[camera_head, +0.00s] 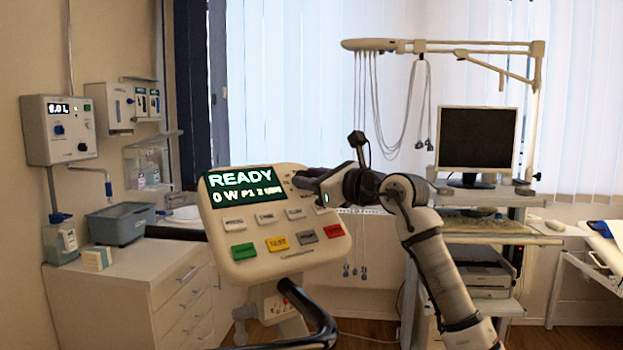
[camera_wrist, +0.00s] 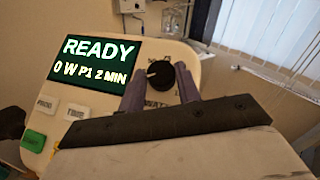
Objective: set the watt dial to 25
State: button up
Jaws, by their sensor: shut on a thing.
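The control panel (camera_head: 225,225) stands tilted at the centre left of the head view. Its green display (camera_head: 242,190) reads READY, 0 W, P1, 2 MIN, and this is clearer in the wrist view (camera_wrist: 94,65). The black watt dial (camera_wrist: 161,76) sits right of the display, with a white mark on its left side. My gripper (camera_wrist: 160,88) is shut on the dial, one finger on each side. The scale print around the dial is partly hidden by the fingers. In the head view my gripper (camera_head: 308,180) covers the dial.
Buttons, including a green one (camera_head: 243,251) and an orange one (camera_head: 277,243), lie below the display. A black handlebar (camera_head: 318,325) stands in front of the panel. A cart with a monitor (camera_head: 477,140) is at the right, and a cabinet (camera_head: 130,285) is at the left.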

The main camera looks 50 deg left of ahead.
jog(key=shift+f+b, duration=0.1)
jog(key=shift+b, duration=0.2)
jog(key=m+t+b, duration=0.1)
jog(key=m+b, duration=0.1)
jog(key=shift+s+f+t+b, duration=0.2)
jog(key=shift+t+b, duration=0.1)
jog(key=shift+t, duration=0.1)
jog(key=m+t+b, duration=0.1)
jog(key=b, duration=0.1)
jog(key=m+t+b, duration=0.2)
jog(key=shift+s+f, duration=0.1)
jog(key=shift+s, duration=0.1)
jog(key=m+t+b, duration=0.2)
jog(key=m+b, duration=0.1)
jog(key=b, duration=0.1)
jog(key=shift+s+a+t+h, duration=0.1)
jog(key=shift+s+t+h, duration=0.05)
jog(key=shift+t+h, duration=0.2)
jog(key=m+b, duration=0.1)
jog(key=m+t+h+b, duration=0.1)
jog(key=shift+s+r+m+t+b, duration=0.1)
jog(key=shift+r+m+t+b, duration=0.15)
jog(key=shift+r+m+b, duration=0.15)
jog(key=shift+r+t+h, duration=0.1)
jog(key=shift+t+h, duration=0.15)
jog(key=shift+t, duration=0.05)
jog(key=o, duration=1)
